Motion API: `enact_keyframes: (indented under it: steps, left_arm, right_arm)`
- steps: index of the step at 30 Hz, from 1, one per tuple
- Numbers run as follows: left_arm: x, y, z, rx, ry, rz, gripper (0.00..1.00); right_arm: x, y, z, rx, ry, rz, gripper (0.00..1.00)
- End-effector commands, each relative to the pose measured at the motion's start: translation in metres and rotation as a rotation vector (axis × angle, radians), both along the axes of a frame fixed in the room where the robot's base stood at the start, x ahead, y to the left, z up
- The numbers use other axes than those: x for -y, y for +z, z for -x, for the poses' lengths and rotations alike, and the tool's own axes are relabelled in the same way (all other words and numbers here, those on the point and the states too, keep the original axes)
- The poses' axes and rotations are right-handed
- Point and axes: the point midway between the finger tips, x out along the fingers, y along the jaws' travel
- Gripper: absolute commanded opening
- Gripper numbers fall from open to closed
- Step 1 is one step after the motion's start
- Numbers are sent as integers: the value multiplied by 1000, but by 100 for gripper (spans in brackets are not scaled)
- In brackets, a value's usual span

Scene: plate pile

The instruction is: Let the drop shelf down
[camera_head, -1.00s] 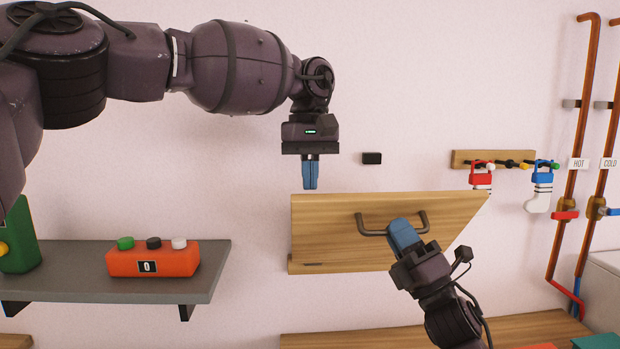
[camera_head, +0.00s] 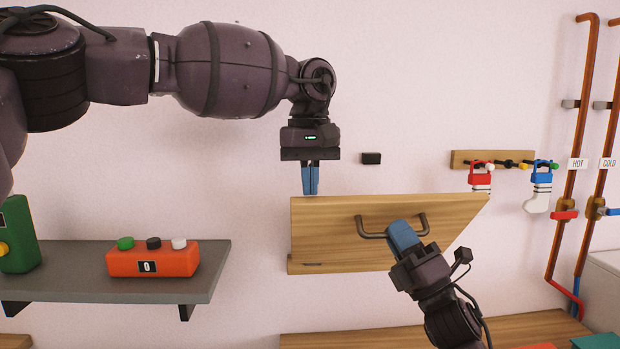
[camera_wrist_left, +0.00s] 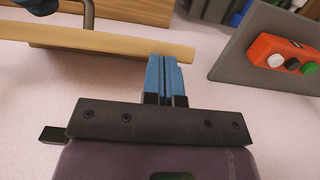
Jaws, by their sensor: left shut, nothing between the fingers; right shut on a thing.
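The wooden drop shelf (camera_head: 340,240) hangs on the pink wall, its board tilted out from the wall with a dark bar handle (camera_head: 372,234) on its face. My right gripper (camera_head: 403,236) is shut on the handle near its middle. My left gripper (camera_head: 310,192) is shut and empty, pointing down just above the shelf's upper edge at its left end. In the left wrist view the shut blue fingers (camera_wrist_left: 165,75) are beside the end of the shelf board (camera_wrist_left: 110,42). A small black block (camera_head: 371,158) is on the wall above the board.
A grey shelf (camera_head: 70,285) at left carries an orange box (camera_head: 150,262) with buttons and a green object (camera_head: 20,240). A peg rail (camera_head: 462,158) with hanging socks and the hot and cold pipes (camera_head: 583,120) are at right. A wooden surface (camera_head: 400,338) lies below.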

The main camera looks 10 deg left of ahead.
Motion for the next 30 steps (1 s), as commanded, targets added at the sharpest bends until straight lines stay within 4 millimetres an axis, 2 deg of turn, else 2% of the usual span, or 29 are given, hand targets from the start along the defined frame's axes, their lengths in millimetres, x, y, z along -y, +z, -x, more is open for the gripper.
enact_keyframes:
  steps: [1, 4, 5, 6, 7, 14, 19, 30]
  left_arm:
    - [2, -8, 4, -20, -8, -8, 0]
    - [3, -9, 4, -22, -8, -8, 0]
    - [3, -9, 4, -22, -8, -8, 0]
    - [2, -10, 3, -22, -9, -9, 0]
    - [2, -10, 3, -22, -9, -9, 0]
    - [1, -9, 2, -17, -6, -8, 0]
    - [1, -8, 1, -15, -4, -7, 0]
    - [1, -5, 1, -10, -3, -5, 0]
  right_arm:
    - [1, 6, -1, 6, -5, -4, 0]
    - [2, 7, -1, 7, -5, -5, 0]
    - [2, 7, -1, 7, -5, -5, 14]
    - [1, 7, -1, 7, -4, -5, 20]
    - [1, 7, -1, 7, -4, -5, 22]
    - [1, 5, 0, 7, -2, -4, 22]
    - [6, -4, 5, 5, -2, -3, 22]
    - [41, -49, 42, 4, -6, -4, 22]
